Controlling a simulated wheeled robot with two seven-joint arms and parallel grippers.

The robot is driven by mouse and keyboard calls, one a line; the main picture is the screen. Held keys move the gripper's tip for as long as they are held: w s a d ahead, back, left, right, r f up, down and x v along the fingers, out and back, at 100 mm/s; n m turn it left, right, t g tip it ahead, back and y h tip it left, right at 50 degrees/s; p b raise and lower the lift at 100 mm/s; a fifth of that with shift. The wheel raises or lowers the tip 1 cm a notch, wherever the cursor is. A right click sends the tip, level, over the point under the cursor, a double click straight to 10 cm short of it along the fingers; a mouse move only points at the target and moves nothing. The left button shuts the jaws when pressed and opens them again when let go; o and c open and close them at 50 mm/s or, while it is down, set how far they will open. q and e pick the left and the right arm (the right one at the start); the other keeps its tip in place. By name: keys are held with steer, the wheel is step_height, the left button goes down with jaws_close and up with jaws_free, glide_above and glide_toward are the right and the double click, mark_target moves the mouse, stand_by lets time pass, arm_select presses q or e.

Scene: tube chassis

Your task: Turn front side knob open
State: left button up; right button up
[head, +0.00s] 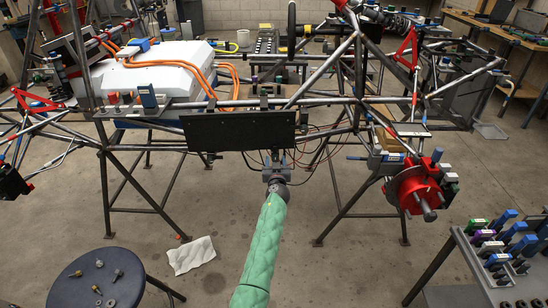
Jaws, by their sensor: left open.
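My left arm, in a green quilted sleeve, reaches up from the bottom middle of the head view. Its grey gripper (276,163) is open, just below the lower edge of a black panel (235,132) on the tube chassis (330,103). The fingertips are small and dark against the panel and wires, and I cannot tell whether they touch anything. I cannot make out the front side knob; it may be hidden by the gripper or the panel. My right gripper is not in view.
Loose thin wires (318,137) hang right of the gripper. A red hub (415,189) sits on the chassis's right side. A round stool (97,279) with bolts stands at lower left, and a cart (463,262) with clamps at lower right. A white cloth (192,255) lies on the floor.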

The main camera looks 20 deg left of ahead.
arm_select(q)
steer(key=shift+w+a, duration=0.1)
steer(key=shift+w, duration=0.05)
steer(key=c, duration=1)
steer(key=shift+o, duration=0.2)
